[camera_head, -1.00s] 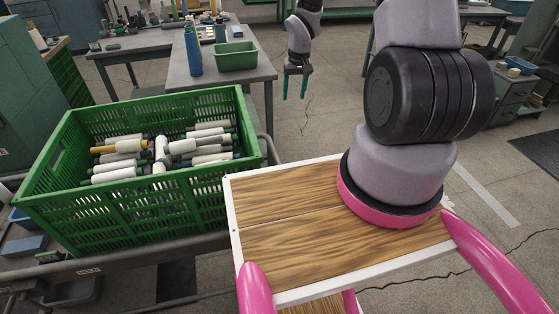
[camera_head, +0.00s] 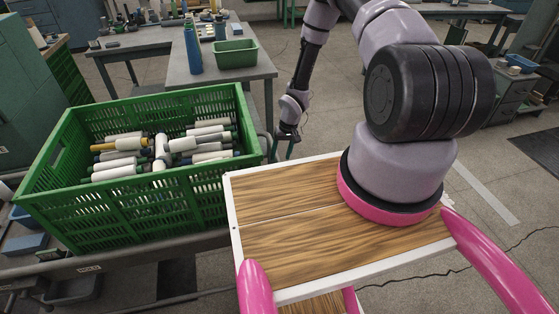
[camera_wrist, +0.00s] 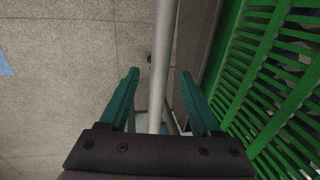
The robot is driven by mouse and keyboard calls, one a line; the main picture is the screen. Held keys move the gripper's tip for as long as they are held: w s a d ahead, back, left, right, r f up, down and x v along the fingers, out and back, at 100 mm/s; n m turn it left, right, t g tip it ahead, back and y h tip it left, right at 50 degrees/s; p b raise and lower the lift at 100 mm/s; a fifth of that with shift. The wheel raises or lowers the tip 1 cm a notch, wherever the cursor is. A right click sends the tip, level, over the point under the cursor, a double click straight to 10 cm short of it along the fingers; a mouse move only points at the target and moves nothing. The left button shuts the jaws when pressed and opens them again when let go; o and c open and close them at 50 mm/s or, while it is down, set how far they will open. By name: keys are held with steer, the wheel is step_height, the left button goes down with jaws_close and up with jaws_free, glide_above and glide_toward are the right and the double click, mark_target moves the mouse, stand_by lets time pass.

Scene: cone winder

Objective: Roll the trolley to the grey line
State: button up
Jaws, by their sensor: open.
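The trolley (camera_head: 190,243) is a grey metal frame at the left in the head view, bearing a green slatted crate (camera_head: 120,222). Its grey tubular bar (camera_head: 268,140) rises at the right end, beside the crate. My gripper (camera_head: 284,155) is open and points down close to this bar. In the wrist view the bar (camera_wrist: 160,60) runs between the two teal fingers (camera_wrist: 158,78); both fingers look apart from it. How deep the bar sits between them I cannot tell. A pale grey line (camera_head: 487,195) lies on the floor at the right.
The crate holds several white bobbins (camera_head: 162,150). A grey table (camera_head: 180,72) with a blue bottle (camera_head: 193,50) and a green bin (camera_head: 236,55) stands behind. Floor is free between the trolley and the grey line, beyond my wooden deck.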

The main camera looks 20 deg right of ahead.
mark_target(279, 161)
steer(key=shift+a+f, duration=0.15)
steer(key=shift+f, duration=0.7)
steer(key=shift+a+f, duration=0.15)
steer(key=shift+f, duration=0.65)
jaws_close()
